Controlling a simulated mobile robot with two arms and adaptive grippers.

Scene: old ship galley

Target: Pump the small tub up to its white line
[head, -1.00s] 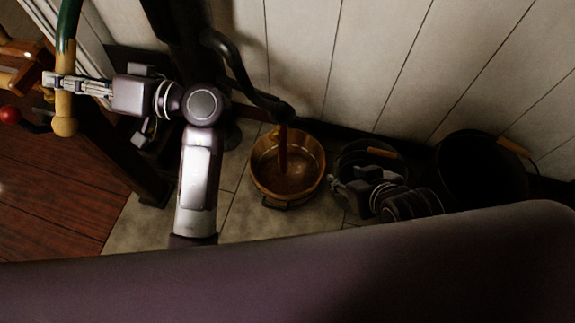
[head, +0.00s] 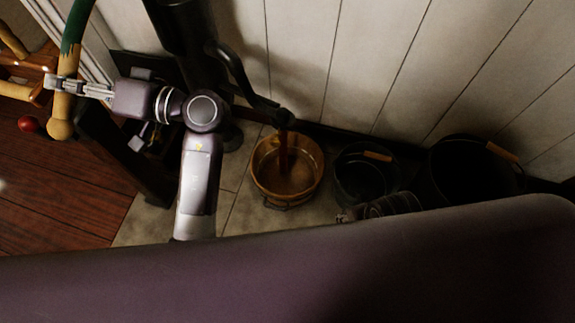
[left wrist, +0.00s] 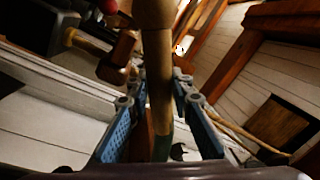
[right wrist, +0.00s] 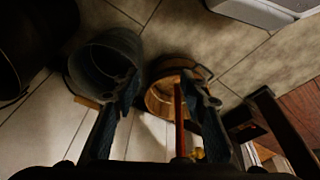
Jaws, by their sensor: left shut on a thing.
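The small wooden tub (head: 259,181) stands on the floor tiles under the black pump spout (head: 284,117). It also shows in the right wrist view (right wrist: 157,103). A reddish-brown column (head: 283,150) runs from the spout into the tub, and liquid seems to lie inside. I cannot make out the white line. My left gripper (head: 52,83) is shut on the wooden lower part of the green-and-wood pump handle (head: 62,110); the handle (left wrist: 158,75) passes between its fingers in the left wrist view. My right gripper (right wrist: 160,80) is open and empty, mostly hidden by my body in the head view.
A dark bucket (head: 345,190) stands right of the tub, with a larger black one (head: 440,195) beyond it. The panelled wall (head: 370,60) rises behind them. A red ball-shaped knob (head: 28,124) is near the handle's lower end. Bare tiles lie left of the tub.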

